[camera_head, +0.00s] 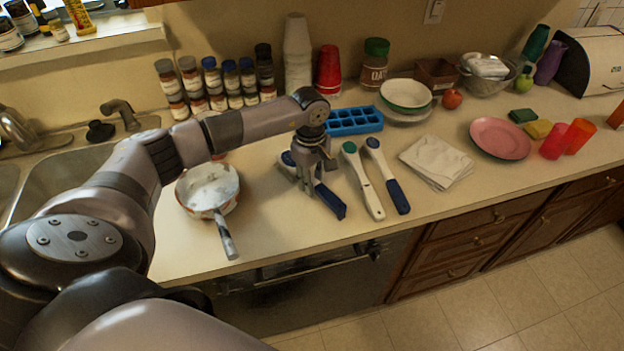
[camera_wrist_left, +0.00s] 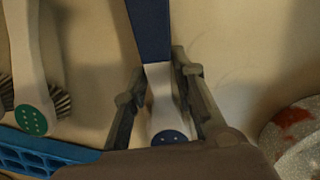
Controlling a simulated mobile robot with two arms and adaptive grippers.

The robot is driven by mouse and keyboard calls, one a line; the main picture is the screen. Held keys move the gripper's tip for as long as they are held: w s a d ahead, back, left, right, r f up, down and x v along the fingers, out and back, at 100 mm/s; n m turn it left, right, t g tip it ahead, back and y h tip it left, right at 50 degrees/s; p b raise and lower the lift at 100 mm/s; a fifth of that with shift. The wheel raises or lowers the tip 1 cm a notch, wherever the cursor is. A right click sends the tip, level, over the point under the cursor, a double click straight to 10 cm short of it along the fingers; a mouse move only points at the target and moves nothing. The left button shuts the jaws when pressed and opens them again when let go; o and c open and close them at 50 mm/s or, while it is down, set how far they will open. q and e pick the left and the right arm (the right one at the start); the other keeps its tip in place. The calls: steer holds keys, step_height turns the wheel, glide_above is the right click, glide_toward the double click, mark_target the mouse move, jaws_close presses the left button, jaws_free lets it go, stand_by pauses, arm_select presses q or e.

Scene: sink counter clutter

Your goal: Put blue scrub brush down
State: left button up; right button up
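The blue scrub brush (camera_head: 328,201) has a dark blue handle, a white neck and a blue-capped head. In the left wrist view, its handle (camera_wrist_left: 150,28) runs up out of the picture and its neck lies between my fingers. My left gripper (camera_head: 308,188) points down over the brush at the counter's middle. Its fingertips (camera_wrist_left: 160,75) are closed in on both sides of the neck. The brush is at or just above the counter; I cannot tell if it touches. My gripper partly hides its head. My right gripper is not in view.
A white brush with a green cap (camera_head: 362,180) and another blue-handled brush (camera_head: 388,175) lie to the right. A pan (camera_head: 208,190) stands to the left. A blue ice tray (camera_head: 354,121) lies behind. A folded cloth (camera_head: 437,161) is further right. Bare counter lies in front.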

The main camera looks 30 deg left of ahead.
arm_select(q)
steer(key=o, duration=0.4)
steer(key=shift+r, duration=0.15)
steer(key=shift+r, duration=0.15)
steer(key=r+b, duration=0.2)
steer(key=r, duration=0.4)
steer(key=r+b, duration=0.2)
steer(key=r, duration=0.3)
steer(key=shift+w+a+r, duration=0.1)
steer(key=shift+a+r, duration=0.1)
steer(key=shift+r, duration=0.2)
